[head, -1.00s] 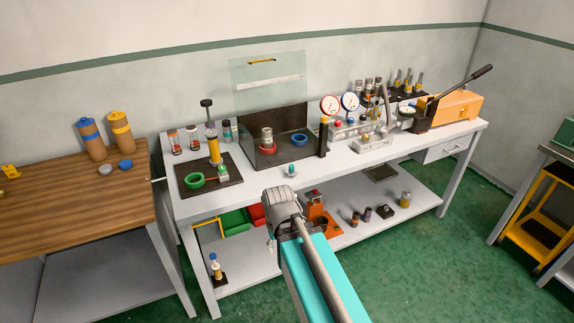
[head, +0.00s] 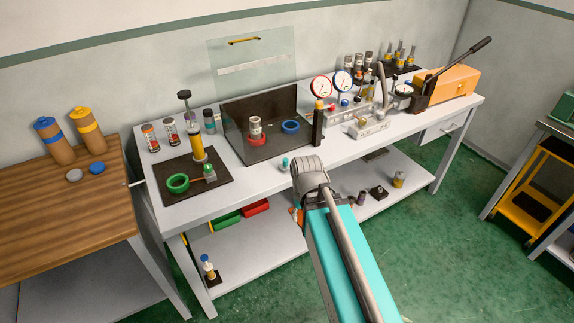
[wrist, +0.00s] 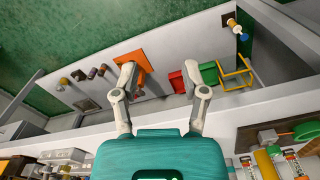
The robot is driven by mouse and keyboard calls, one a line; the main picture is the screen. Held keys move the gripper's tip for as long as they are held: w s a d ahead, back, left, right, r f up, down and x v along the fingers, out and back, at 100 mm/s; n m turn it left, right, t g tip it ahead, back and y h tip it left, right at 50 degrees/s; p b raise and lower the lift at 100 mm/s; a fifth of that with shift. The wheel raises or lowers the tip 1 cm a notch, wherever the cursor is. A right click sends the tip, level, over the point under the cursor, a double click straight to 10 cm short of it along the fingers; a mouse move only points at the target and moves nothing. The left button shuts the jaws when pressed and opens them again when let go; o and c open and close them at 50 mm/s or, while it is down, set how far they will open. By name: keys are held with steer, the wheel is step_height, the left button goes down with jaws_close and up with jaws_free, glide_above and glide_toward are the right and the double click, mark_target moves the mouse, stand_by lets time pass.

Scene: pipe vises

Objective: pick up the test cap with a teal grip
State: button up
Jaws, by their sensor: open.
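The test cap with a teal grip (head: 284,163) stands on the white bench top (head: 240,182) near its front edge, in front of the dark tray and just left of my arm's end in the head view. It is small, with a pale base. I cannot make it out in the wrist view. My gripper (wrist: 165,80) is open and empty in the wrist view, its two fingers spread apart over the bench's front edge and lower shelf. In the head view my arm hides the fingers.
A dark tray (head: 258,149) with a red-based fitting and a blue ring (head: 290,126) lies behind the cap, with a clear panel (head: 250,75) at the back. A dark mat (head: 170,198) holds a green ring (head: 178,183) to the left. Gauges (head: 321,86) stand right.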

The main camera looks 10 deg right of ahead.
steer(key=shift+o, duration=1.1)
steer(key=shift+a, duration=0.1)
step_height(320, 180, up, 10)
steer(key=n+p, duration=1)
steer(key=n, duration=0.8)
glide_above(286, 160)
steer(key=shift+w, duration=0.1)
steer(key=shift+f, duration=0.15)
step_height(286, 160, down, 8)
steer(key=b, duration=0.8)
steer(key=shift+f+b, duration=0.2)
steer(key=shift+b, duration=0.15)
steer(key=shift+f, duration=0.15)
steer(key=shift+f+b, duration=2.45)
steer(key=shift+b, duration=0.15)
